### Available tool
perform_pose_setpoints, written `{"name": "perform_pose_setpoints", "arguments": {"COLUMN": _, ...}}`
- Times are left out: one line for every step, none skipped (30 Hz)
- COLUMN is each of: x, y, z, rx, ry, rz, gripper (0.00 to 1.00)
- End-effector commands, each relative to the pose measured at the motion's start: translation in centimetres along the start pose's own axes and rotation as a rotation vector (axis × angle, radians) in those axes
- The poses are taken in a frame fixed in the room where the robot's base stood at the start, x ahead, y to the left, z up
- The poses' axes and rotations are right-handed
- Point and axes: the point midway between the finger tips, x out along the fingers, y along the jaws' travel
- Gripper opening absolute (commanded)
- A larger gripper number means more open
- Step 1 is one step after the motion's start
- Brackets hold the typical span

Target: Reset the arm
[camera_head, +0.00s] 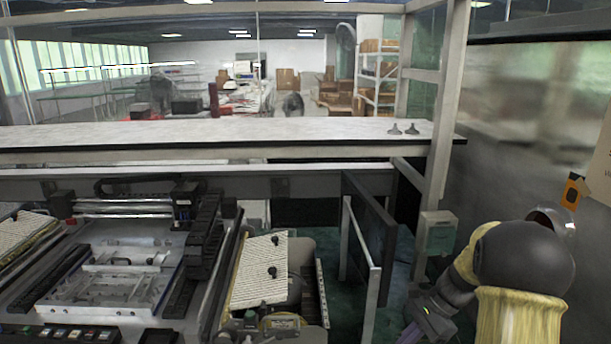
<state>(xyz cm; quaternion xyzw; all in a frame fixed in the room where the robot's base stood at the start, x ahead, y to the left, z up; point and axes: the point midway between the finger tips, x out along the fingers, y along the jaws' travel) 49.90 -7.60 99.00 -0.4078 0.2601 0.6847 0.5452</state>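My arm (525,258) shows at the lower right, with a black rounded joint and yellow covers. It bends back to the left and down beside a grey upright post. Its dark grey end, with a small purple patch, sits low in the picture near the bottom edge; my gripper (428,325) appears to be there. The fingers are too small and too cut off to make out, so I cannot tell whether they are open or shut. No held object is visible.
A machine bed with a metal fixture plate (105,275) stands at the left. A tilted cream ribbed board (260,271) with black knobs is at centre. A dark panel in a pale frame (366,235) stands left of my arm. A long white counter (220,136) crosses behind.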

Motion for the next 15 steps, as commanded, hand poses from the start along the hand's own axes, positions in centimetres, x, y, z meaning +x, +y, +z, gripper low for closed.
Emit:
{"name": "perform_pose_setpoints", "arguments": {"x": -0.2, "y": 0.4, "z": 1.1, "rx": -0.042, "ry": 0.029, "rz": 0.013, "gripper": 0.0}}
{"name": "perform_pose_setpoints", "arguments": {"x": -0.2, "y": 0.7, "z": 1.5, "rx": -0.07, "ry": 0.049, "rz": 0.022, "gripper": 0.0}}
{"name": "perform_pose_setpoints", "arguments": {"x": -0.1, "y": 1.2, "z": 2.1, "rx": -0.111, "ry": 0.077, "rz": 0.035, "gripper": 0.0}}
{"name": "perform_pose_setpoints", "arguments": {"x": -0.2, "y": 1.5, "z": 2.6, "rx": -0.143, "ry": 0.1, "rz": 0.043, "gripper": 0.0}}
{"name": "perform_pose_setpoints", "arguments": {"x": -0.2, "y": 1.9, "z": 3.1, "rx": -0.182, "ry": 0.125, "rz": 0.055, "gripper": 0.0}}
{"name": "perform_pose_setpoints", "arguments": {"x": -0.2, "y": 2.6, "z": 3.9, "rx": -0.239, "ry": 0.161, "rz": 0.071, "gripper": 0.0}}
{"name": "perform_pose_setpoints", "arguments": {"x": -0.3, "y": 3.1, "z": 4.6, "rx": -0.288, "ry": 0.191, "rz": 0.085, "gripper": 0.0}}
{"name": "perform_pose_setpoints", "arguments": {"x": -0.3, "y": 3.7, "z": 5.3, "rx": -0.344, "ry": 0.222, "rz": 0.1, "gripper": 0.0}}
{"name": "perform_pose_setpoints", "arguments": {"x": -0.4, "y": 4.4, "z": 6.2, "rx": -0.423, "ry": 0.266, "rz": 0.121, "gripper": 0.0}}
{"name": "perform_pose_setpoints", "arguments": {"x": -0.5, "y": 5.1, "z": 6.9, "rx": -0.486, "ry": 0.298, "rz": 0.137, "gripper": 0.0}}
{"name": "perform_pose_setpoints", "arguments": {"x": -0.5, "y": 5.7, "z": 7.7, "rx": -0.55, "ry": 0.328, "rz": 0.154, "gripper": 0.0}}
{"name": "perform_pose_setpoints", "arguments": {"x": -0.5, "y": 6.4, "z": 8.6, "rx": -0.636, "ry": 0.369, "rz": 0.173, "gripper": 0.0}}
{"name": "perform_pose_setpoints", "arguments": {"x": -0.6, "y": 7.0, "z": 9.2, "rx": -0.702, "ry": 0.398, "rz": 0.189, "gripper": 0.0}}
{"name": "perform_pose_setpoints", "arguments": {"x": -0.7, "y": 7.6, "z": 9.9, "rx": -0.769, "ry": 0.425, "rz": 0.204, "gripper": 0.0}}
{"name": "perform_pose_setpoints", "arguments": {"x": -0.8, "y": 8.4, "z": 10.7, "rx": -0.859, "ry": 0.463, "rz": 0.222, "gripper": 0.0}}
